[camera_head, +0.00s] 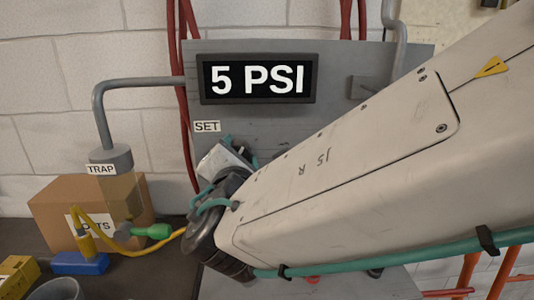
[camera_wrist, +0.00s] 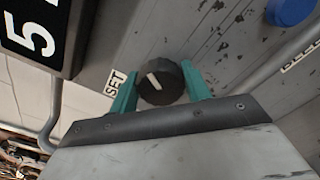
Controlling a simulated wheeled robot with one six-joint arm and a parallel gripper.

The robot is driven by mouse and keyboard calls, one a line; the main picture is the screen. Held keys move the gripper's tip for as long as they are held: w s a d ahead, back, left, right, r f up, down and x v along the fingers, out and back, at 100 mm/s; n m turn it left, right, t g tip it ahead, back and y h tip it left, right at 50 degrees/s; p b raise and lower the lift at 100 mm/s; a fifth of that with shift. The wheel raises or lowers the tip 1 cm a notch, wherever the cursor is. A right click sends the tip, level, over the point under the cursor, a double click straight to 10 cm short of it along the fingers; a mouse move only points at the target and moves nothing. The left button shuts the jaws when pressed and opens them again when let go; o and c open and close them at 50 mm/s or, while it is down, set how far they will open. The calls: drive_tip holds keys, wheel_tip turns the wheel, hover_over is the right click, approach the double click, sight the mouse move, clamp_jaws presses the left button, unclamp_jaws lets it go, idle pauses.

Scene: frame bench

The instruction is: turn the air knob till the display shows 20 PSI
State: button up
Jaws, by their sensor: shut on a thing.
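The display (camera_head: 258,79) is a black box on the grey panel and reads "5 PSI" in white. Part of it also shows in the wrist view (camera_wrist: 38,35). The air knob (camera_wrist: 160,83) is black and round with a white pointer line, beside the "SET" label (camera_wrist: 115,84). My gripper (camera_wrist: 160,88) has its two teal fingers on either side of the knob, shut on it. In the head view my arm hides the knob, and the "SET" label (camera_head: 207,126) shows above my wrist.
A clear trap (camera_head: 122,193) with a grey pipe stands left of the panel, before a cardboard box (camera_head: 65,205). A blue round part (camera_wrist: 290,10) is on the panel.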

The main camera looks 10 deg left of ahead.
drive_tip(key=m, duration=0.5)
drive_tip(key=shift+f+m, duration=0.1)
drive_tip(key=shift+m, duration=0.3)
idle(0.4)
drive_tip(key=o, duration=1)
drive_tip(key=shift+c, duration=0.2)
drive_tip(key=v, duration=0.8)
drive_tip(key=shift+w, duration=0.1)
